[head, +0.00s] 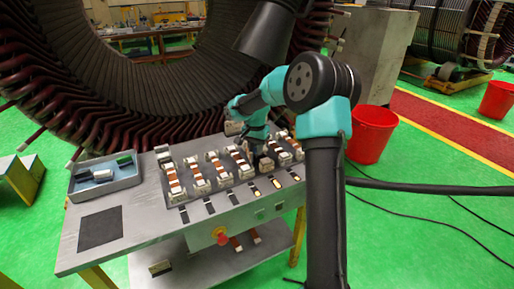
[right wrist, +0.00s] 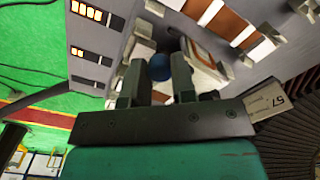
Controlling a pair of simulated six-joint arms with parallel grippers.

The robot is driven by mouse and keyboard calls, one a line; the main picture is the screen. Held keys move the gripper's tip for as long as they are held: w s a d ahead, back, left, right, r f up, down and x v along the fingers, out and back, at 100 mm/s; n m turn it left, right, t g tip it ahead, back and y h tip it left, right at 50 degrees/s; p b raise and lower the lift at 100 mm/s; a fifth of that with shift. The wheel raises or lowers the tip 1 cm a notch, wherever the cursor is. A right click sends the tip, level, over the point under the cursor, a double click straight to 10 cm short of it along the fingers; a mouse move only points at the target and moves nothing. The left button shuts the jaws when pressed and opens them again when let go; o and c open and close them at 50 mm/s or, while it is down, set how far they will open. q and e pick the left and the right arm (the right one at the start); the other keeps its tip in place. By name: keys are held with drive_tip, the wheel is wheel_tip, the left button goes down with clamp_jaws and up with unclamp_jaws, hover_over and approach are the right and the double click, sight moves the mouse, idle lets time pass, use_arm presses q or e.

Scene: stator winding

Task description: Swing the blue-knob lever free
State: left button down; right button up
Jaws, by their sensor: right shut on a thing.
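The blue knob (right wrist: 158,67) of the lever sits between the two dark fingers of my right gripper (right wrist: 156,84) in the right wrist view. The gripper is shut on it. In the head view my right gripper (head: 262,161) reaches down onto the right part of the row of clamp fixtures on the grey bench (head: 140,225). The knob and most of its lever are hidden there by the gripper and arm. Each fixture (head: 221,168) has pale blocks and a copper-coloured bar. My left gripper is not in view.
A grey tray (head: 105,191) with small parts stands at the bench's left, behind a dark pad (head: 100,228). A large stator ring (head: 130,90) rises behind the bench. A red button (head: 222,237) is on the bench front. A red bucket (head: 370,135) stands on the floor at right.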

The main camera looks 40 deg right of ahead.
idle(0.5)
drive_tip(key=o, duration=0.9)
drive_tip(key=shift+o, duration=0.2)
drive_tip(key=shift+r, duration=0.1)
wheel_tip(320, 180, up, 17)
drive_tip(key=shift+r, duration=0.1)
